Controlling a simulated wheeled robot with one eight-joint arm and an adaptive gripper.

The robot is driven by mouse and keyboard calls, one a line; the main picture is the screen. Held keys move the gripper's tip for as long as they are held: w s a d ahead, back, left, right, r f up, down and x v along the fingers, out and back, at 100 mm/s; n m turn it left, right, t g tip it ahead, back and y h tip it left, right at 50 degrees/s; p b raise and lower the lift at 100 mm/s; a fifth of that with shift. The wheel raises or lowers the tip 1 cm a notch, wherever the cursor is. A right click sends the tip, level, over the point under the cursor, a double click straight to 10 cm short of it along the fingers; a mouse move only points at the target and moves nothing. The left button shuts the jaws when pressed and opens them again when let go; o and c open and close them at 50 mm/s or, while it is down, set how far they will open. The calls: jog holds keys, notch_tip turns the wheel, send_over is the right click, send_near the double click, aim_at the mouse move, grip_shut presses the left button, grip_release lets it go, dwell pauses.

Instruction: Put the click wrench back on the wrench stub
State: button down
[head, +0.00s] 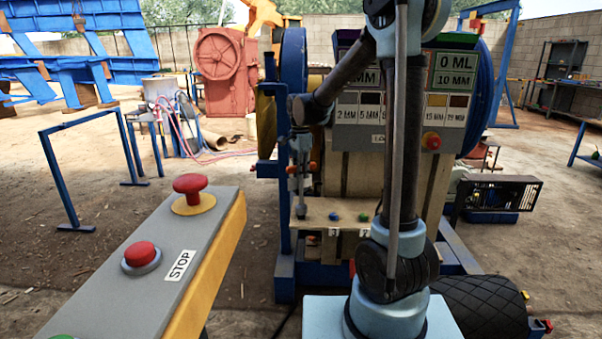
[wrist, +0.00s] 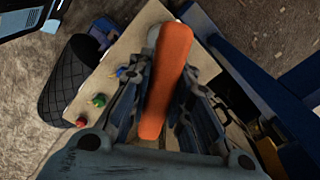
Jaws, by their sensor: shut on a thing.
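My gripper (wrist: 170,72) is shut on an orange bar (wrist: 166,84), which appears to be the handle of the click wrench. The bar lies lengthwise between the fingers in the wrist view, its far end over a pale board. In the head view my gripper (head: 301,180) points down at the left front of the crusher, above a small shelf. The wrench's other end is hidden or too small to make out. I cannot pick out the wrench stub in either view.
The pale shelf (head: 330,214) carries small coloured knobs, which also show beside the orange bar in the wrist view. A panel (head: 388,115) with size labels stands behind my arm. A grey stop console (head: 140,262) with red buttons is at the front left. Blue beams flank the shelf.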

jog(key=shift+f, duration=1.25)
jog(key=c, duration=1.4)
grip_release()
